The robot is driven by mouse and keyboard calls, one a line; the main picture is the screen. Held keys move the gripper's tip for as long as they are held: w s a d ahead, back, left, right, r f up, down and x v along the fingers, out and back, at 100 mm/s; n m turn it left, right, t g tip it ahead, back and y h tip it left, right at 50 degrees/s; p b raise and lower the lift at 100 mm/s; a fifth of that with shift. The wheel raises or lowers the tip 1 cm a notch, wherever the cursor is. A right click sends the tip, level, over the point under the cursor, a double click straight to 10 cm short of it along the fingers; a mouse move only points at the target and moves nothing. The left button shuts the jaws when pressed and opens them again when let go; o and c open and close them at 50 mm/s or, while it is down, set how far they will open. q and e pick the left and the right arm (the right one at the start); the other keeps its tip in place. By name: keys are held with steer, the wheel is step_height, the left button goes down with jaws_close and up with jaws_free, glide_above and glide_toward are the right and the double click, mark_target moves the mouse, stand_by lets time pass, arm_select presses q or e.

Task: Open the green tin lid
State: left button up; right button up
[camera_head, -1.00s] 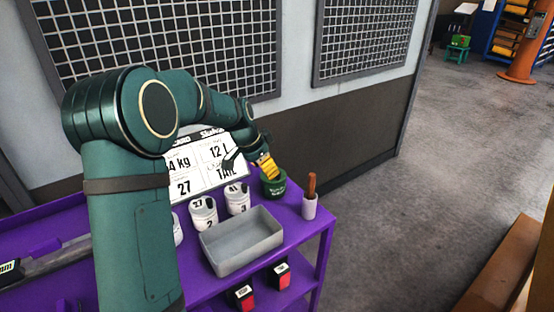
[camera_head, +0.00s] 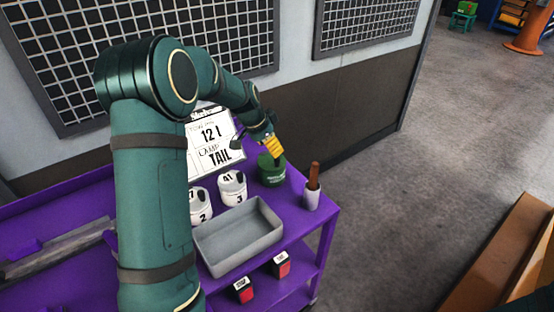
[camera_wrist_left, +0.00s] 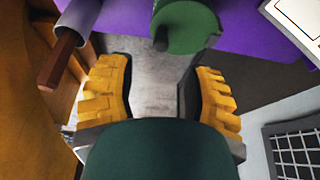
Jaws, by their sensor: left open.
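The green tin (camera_head: 272,174) stands upright at the back right of the purple cart top. Whether its lid is open or shut is hard to tell, because my gripper covers part of its top. My left gripper (camera_head: 274,147), with yellow fingers, is just above the tin in the head view. In the left wrist view the gripper (camera_wrist_left: 161,75) is open, with nothing between its fingers. The green tin (camera_wrist_left: 187,22) shows beyond the fingertips there, with a small dark part at its side. My right gripper is not in view.
A grey tray (camera_head: 238,238), white numbered pots (camera_head: 232,187) and a sign board (camera_head: 212,145) are nearby. A wall stands behind the cart (camera_head: 290,226).

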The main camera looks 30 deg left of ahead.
mark_target(277, 159)
arm_select(q)
steer(key=x, duration=0.7)
steer(key=shift+w+f, duration=0.2)
steer(key=shift+f, duration=0.05)
jaws_close()
